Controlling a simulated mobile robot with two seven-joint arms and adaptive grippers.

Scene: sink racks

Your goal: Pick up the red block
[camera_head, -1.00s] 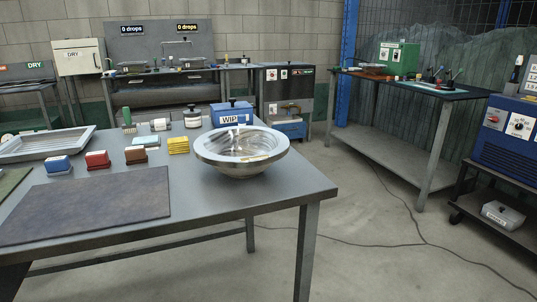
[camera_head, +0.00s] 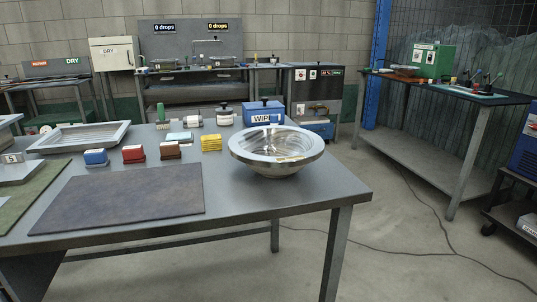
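The red block (camera_head: 133,153) stands on the grey metal table, behind the dark mat (camera_head: 120,196). It sits in a row between a blue block (camera_head: 96,157) on its left and a brown block (camera_head: 169,150) on its right. It looks upright and nothing covers it. Neither of my grippers shows in the head view.
A yellow stack (camera_head: 211,143) and a large steel bowl (camera_head: 277,172) stand to the right of the row. A blue WIPE box (camera_head: 263,112), small jars (camera_head: 224,114) and a metal tray (camera_head: 80,138) stand behind. Open floor lies right of the table.

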